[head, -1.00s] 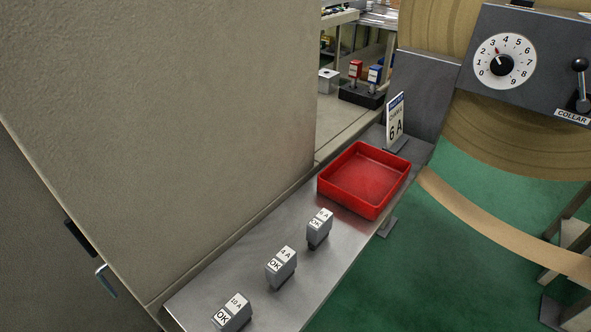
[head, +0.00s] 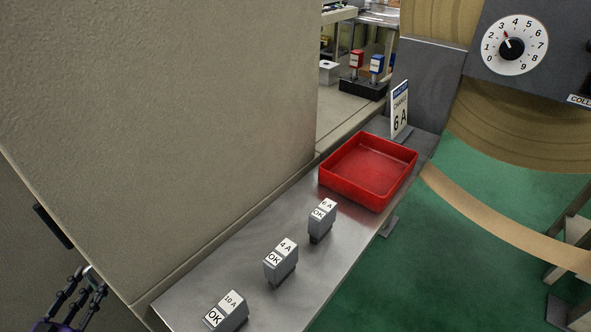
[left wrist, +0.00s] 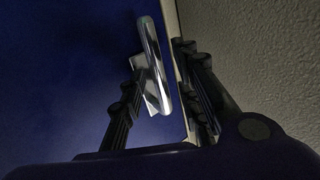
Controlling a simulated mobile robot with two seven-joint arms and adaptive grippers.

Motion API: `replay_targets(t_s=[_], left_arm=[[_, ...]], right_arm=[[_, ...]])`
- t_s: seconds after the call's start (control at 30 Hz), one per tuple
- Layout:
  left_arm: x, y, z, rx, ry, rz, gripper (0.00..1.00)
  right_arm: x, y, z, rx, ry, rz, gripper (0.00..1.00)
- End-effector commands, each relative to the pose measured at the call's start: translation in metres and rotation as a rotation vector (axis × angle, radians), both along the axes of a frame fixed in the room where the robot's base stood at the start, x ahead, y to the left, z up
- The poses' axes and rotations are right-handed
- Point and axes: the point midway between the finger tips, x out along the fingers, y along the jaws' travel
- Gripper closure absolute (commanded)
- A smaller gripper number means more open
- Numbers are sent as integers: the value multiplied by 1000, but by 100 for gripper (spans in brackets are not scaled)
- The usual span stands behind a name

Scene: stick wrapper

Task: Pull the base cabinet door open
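The cabinet is a large beige block (head: 180,110) filling the left of the head view. Its dark front face (head: 20,245) shows only as a sliver at the far left. A bright metal handle (left wrist: 155,65) stands out in the left wrist view; in the head view it is mostly hidden by the gripper. My left gripper (head: 80,288) is at the lower left edge of the head view, beside the cabinet's front edge. In the left wrist view its fingers (left wrist: 165,105) are apart, one on each side of the handle, with a gap on the right. My right gripper is not in view.
A black fitting (head: 52,226) sits on the cabinet's front edge above the gripper. A steel shelf (head: 195,285) along the cabinet carries several grey labelled blocks (head: 281,261) and a red tray (head: 368,170). A dial panel (head: 515,45) stands at the upper right.

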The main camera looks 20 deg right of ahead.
Motion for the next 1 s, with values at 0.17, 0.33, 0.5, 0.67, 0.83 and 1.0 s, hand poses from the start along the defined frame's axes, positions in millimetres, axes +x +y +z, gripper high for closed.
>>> replay_targets(t_s=[0.17,0.33,0.5,0.67,0.83,1.0], left_arm=[[7,-4,-1,0,1,0,70],[7,-4,0,0,1,0,70],[7,-3,0,0,1,0,88],[7,-4,0,0,1,0,100],[7,-4,0,0,1,0,100],[6,-3,0,-1,2,4,100]], right_arm=[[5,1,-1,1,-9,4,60],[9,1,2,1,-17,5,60],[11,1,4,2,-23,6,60],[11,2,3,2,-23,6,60],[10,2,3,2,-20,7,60],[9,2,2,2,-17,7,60]])
